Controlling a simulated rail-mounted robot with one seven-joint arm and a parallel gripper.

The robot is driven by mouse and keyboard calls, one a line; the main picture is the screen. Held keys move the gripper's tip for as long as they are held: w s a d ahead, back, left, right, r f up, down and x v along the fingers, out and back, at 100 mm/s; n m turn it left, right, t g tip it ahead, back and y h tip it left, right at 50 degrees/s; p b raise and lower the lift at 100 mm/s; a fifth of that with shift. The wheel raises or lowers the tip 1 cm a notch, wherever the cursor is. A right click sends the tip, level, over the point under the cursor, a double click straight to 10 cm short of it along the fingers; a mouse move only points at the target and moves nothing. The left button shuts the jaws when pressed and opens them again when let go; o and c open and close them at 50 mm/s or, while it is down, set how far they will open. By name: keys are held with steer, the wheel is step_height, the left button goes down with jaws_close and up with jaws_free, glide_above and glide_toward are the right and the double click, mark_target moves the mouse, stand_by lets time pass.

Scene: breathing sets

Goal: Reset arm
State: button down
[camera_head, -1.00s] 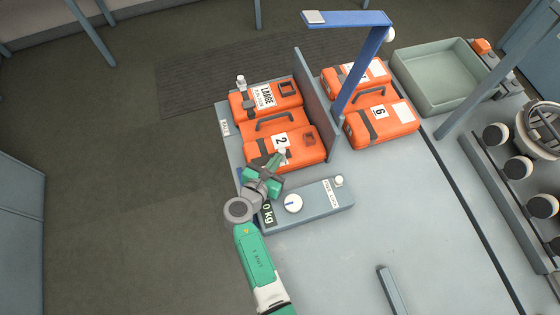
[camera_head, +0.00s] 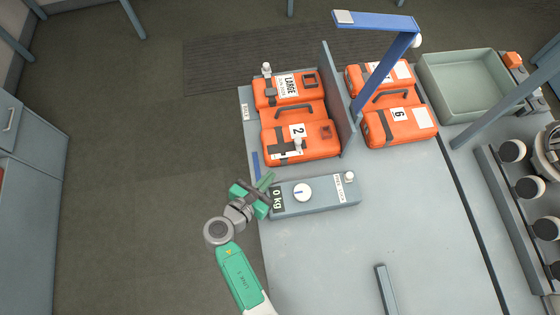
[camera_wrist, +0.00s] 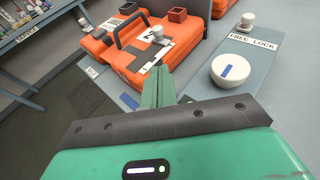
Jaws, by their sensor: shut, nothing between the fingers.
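My gripper (camera_head: 267,181) is shut and empty. It is over the left edge of the grey table, just left of the grey balance unit (camera_head: 320,195) that reads 0 kg. The green fingers also show in the wrist view (camera_wrist: 158,90), pressed together, pointing toward the orange case numbered 2 (camera_head: 279,134). A small white knob-like piece (camera_head: 298,145) is on that case, clear of the fingers. In the wrist view the unit's round white dial (camera_wrist: 230,72) and FREE LOCK label are to the right of the fingers.
A green-grey tray (camera_head: 465,105) is at the back right. The table front is mostly clear; floor lies left.

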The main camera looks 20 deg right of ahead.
steer(key=shift+v, duration=0.8)
